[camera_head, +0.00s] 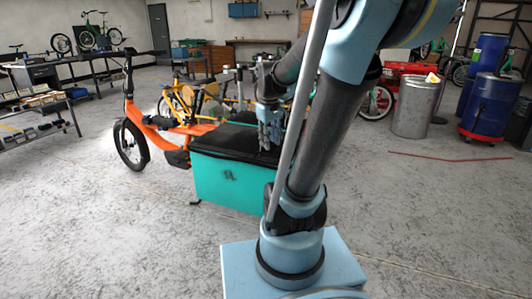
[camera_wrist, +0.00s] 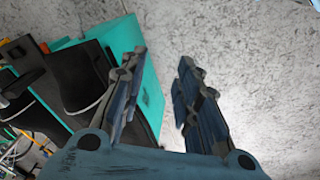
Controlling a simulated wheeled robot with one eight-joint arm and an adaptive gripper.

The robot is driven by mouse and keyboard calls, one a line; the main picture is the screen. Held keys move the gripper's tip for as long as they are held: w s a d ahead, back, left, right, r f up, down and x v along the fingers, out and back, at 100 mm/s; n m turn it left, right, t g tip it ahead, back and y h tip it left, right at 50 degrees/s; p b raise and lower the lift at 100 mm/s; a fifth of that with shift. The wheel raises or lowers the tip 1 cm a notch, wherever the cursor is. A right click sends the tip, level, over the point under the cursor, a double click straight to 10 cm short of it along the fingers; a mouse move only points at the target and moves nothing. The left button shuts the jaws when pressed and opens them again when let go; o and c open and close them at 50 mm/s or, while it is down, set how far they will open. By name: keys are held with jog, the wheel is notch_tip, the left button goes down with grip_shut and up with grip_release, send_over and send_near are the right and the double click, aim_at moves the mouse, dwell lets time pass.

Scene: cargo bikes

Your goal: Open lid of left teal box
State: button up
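The teal box (camera_head: 225,182) sits on the orange cargo bike, left of my arm in the head view. Its black lid (camera_head: 222,139) looks down and flat on top. My arm hides the box's right part. My gripper (camera_head: 269,137) points down near the lid's right part; contact cannot be told. In the wrist view, my gripper (camera_wrist: 162,58) has its fingers apart, with bare floor showing between their tips. The teal box wall (camera_wrist: 152,92) and black lid (camera_wrist: 78,75) lie to the left, partly behind the left finger.
The orange bike's front wheel (camera_head: 131,144) stands left of the box. A yellow bike (camera_head: 180,103) is behind. A metal drum (camera_head: 416,107) and blue barrels (camera_head: 491,102) stand at the right. The floor in front is open.

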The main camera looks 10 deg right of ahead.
jog(key=w+d+f+n, duration=0.15)
jog(key=w+n, duration=0.45)
jog(key=w, duration=1.6)
jog(key=shift+h, duration=0.3)
jog(key=x, duration=1.1)
jog(key=d+x, duration=0.1)
jog(key=x, duration=0.5)
jog(key=shift+c, duration=0.6)
grip_shut()
